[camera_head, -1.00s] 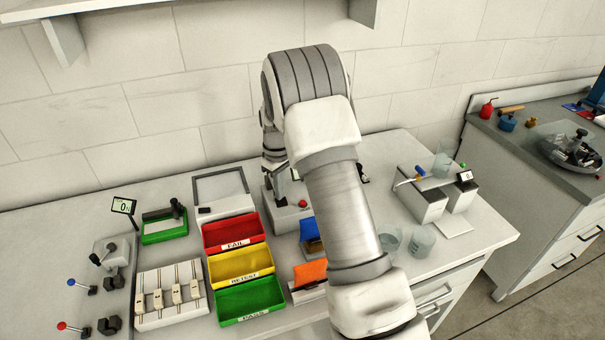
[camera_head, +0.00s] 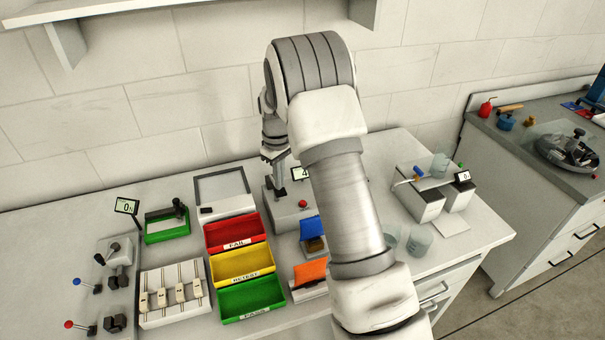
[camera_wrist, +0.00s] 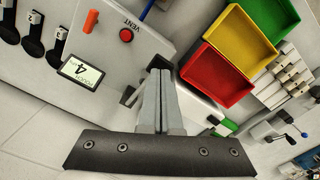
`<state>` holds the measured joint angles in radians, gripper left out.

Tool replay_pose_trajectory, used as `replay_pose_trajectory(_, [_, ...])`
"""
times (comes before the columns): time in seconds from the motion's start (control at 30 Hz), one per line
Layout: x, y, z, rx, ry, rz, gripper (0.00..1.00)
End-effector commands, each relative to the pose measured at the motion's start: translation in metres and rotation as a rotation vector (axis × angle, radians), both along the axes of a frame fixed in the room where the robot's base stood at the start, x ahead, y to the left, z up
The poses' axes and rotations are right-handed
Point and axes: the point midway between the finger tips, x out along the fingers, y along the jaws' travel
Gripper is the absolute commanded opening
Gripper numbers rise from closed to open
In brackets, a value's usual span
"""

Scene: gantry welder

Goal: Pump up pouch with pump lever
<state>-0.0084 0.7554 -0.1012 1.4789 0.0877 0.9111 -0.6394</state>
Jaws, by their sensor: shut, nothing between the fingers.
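The pale pump box (camera_head: 287,217) stands at the back of the bench, with a red button (camera_head: 303,204) on top. In the wrist view the button (camera_wrist: 126,34) is marked VENT, and a display (camera_wrist: 80,71) reads 4. My gripper (camera_head: 275,180) is over the left rear of the box. In the wrist view my gripper (camera_wrist: 157,75) is shut and empty, its fingers together above the box. A small black part (camera_wrist: 129,95) shows beside the fingers; I cannot tell whether it is the pump lever or whether they touch. I cannot make out the pouch.
Red (camera_head: 235,232), yellow (camera_head: 241,265) and green (camera_head: 251,298) trays stand left of the box. Blue (camera_head: 312,230) and orange (camera_head: 310,272) sloped pieces stand in front of it. Beakers (camera_head: 419,239) are at the right. My arm covers the middle of the bench.

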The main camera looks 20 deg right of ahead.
Motion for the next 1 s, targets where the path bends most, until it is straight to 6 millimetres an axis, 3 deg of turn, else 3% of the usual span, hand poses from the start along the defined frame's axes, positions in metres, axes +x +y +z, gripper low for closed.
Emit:
replay_pose_trajectory(0.7, [0.0, 0.0, -0.053, 0.0, 0.0, -0.001, 0.0])
replay_pose_trajectory(1.0, [0.0, 0.0, -0.03, 0.0, -0.001, 0.0, 0.0])
